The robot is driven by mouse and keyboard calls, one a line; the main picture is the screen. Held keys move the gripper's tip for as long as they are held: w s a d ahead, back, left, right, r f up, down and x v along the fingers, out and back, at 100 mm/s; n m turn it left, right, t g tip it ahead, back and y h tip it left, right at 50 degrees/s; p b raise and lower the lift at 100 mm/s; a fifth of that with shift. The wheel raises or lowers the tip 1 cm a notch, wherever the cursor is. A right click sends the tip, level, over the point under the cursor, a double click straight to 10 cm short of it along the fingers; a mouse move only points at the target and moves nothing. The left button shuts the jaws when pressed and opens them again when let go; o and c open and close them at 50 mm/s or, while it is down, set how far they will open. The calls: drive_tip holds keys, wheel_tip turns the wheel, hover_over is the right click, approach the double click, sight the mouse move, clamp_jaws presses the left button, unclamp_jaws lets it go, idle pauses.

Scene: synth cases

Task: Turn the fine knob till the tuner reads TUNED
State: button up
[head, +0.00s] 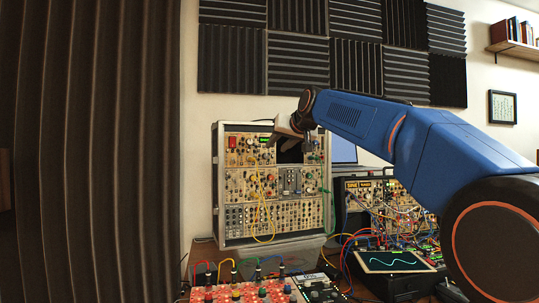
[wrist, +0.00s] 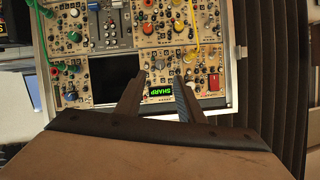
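The tuner display (wrist: 160,90) shows "SHARP" in green, upside down in the wrist view, on a beige panel of the synth case (head: 218,185). It shows as a small green patch in the head view, beside my gripper (head: 290,133). In the wrist view my gripper (wrist: 160,75) is open. Its two dark fingers stand apart, one on each side of the display. A grey knob (wrist: 160,64) lies between and just beyond the fingertips. An orange knob (wrist: 178,82) is close to the right fingertip. I cannot read which knob is the fine one, nor tell whether the fingers touch the panel.
Yellow patch cables (head: 259,205) hang across the case. A dark blank panel (wrist: 115,80) lies left of the fingers. A second case with many cables (head: 385,205) stands at right, beside a scope screen (head: 395,261).

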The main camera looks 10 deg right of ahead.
sight(267, 155)
drive_tip(key=x, duration=0.8)
clamp_jaws()
